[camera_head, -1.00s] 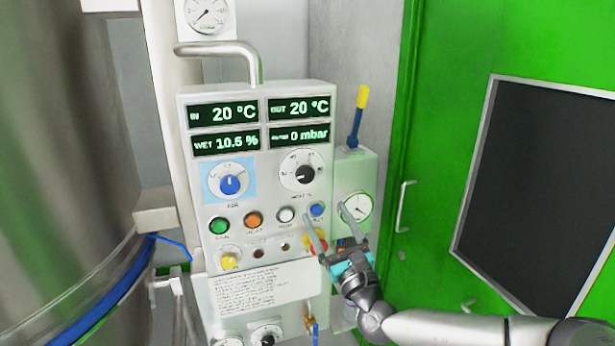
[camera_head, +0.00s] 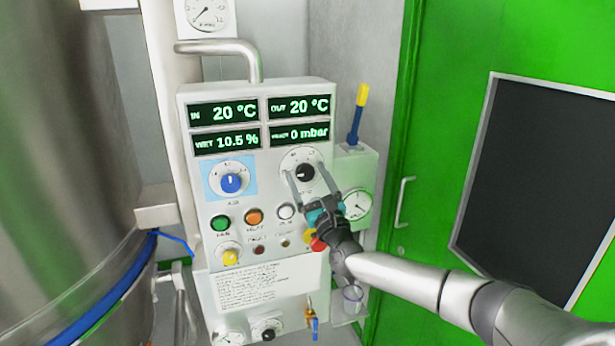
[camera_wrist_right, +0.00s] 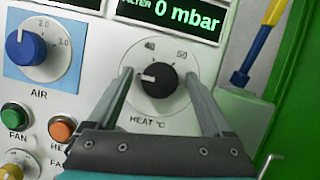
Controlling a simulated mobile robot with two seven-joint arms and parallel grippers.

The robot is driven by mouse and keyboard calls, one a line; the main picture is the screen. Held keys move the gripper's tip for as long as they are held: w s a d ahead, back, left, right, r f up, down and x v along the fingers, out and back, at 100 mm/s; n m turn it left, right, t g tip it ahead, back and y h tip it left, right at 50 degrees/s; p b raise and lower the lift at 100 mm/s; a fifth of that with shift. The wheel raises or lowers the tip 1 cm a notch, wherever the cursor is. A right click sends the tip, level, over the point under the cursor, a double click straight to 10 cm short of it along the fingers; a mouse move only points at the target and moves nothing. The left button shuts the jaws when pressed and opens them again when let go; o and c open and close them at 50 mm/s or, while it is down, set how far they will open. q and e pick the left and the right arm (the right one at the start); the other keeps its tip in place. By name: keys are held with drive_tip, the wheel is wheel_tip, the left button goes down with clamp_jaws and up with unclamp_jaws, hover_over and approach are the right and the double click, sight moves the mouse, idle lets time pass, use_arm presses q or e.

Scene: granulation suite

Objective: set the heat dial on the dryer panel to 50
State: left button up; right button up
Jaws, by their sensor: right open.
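The dryer panel (camera_head: 193,180) faces me in the head view. Its heat dial (camera_head: 305,173) is a black knob on a white round scale, at the panel's right under the displays. In the right wrist view the heat dial (camera_wrist_right: 157,79) has its white pointer turned to the left; the marks 40 and 50 show above it. My right gripper (camera_head: 304,168) is open, with one finger on each side of the knob. In the wrist view the fingers (camera_wrist_right: 157,72) stand apart from the knob; whether they touch the panel I cannot tell. My left gripper is not in view.
The blue air dial (camera_head: 231,183) sits left of the heat dial. Below are a green button (camera_head: 220,224), an orange button (camera_head: 254,217) and a white button (camera_head: 286,212). A yellow-and-blue lever (camera_head: 357,115) and a gauge (camera_head: 358,204) stand to the right.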

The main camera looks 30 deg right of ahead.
clamp_jaws()
idle(0.8)
